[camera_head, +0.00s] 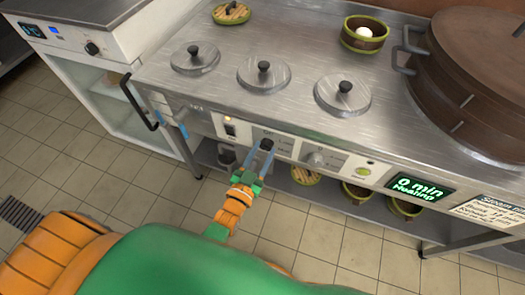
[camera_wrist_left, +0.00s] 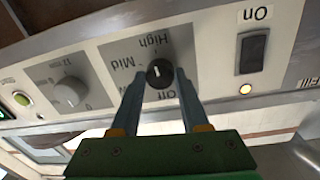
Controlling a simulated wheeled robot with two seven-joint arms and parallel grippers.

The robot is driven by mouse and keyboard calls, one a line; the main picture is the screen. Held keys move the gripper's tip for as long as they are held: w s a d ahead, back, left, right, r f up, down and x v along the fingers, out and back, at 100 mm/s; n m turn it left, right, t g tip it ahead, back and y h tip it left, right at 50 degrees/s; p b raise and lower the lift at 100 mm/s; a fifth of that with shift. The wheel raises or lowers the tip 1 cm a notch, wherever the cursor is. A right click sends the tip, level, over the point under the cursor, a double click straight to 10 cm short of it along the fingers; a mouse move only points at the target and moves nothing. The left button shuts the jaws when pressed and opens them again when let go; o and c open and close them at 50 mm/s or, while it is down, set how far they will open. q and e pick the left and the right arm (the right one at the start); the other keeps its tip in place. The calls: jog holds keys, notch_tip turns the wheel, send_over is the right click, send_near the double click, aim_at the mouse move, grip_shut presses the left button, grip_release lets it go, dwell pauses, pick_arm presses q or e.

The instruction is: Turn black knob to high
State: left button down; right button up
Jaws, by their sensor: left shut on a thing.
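The black knob (camera_wrist_left: 159,73) sits on the grey label plate of the stove's front panel. In the left wrist view the panel appears upside down, with "High" printed above the knob, "Mid" to its left and "Off" below it. A short white mark on the knob's face stands close to upright, on the side towards "High". My left gripper (camera_wrist_left: 160,80) is shut on the knob, one finger on each side. In the head view the gripper (camera_head: 261,153) reaches the panel from below, and the knob (camera_head: 266,144) shows at its fingertips. My right gripper is not in view.
Beside the knob are an On switch (camera_wrist_left: 253,53) with a lit lamp and a grey timer dial (camera_wrist_left: 70,95). A green button (camera_head: 362,171) and a "0 min Heating" display (camera_head: 418,189) are further right. Lidded pots and a large brown steamer (camera_head: 470,85) stand above.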

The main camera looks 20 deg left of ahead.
pick_arm(q)
jog(key=shift+m, duration=0.5)
jog(key=shift+c, duration=2)
grip_release()
jog(key=s, duration=0.7)
jog(key=shift+a+p, duration=0.3)
jog(key=shift+p, duration=0.15)
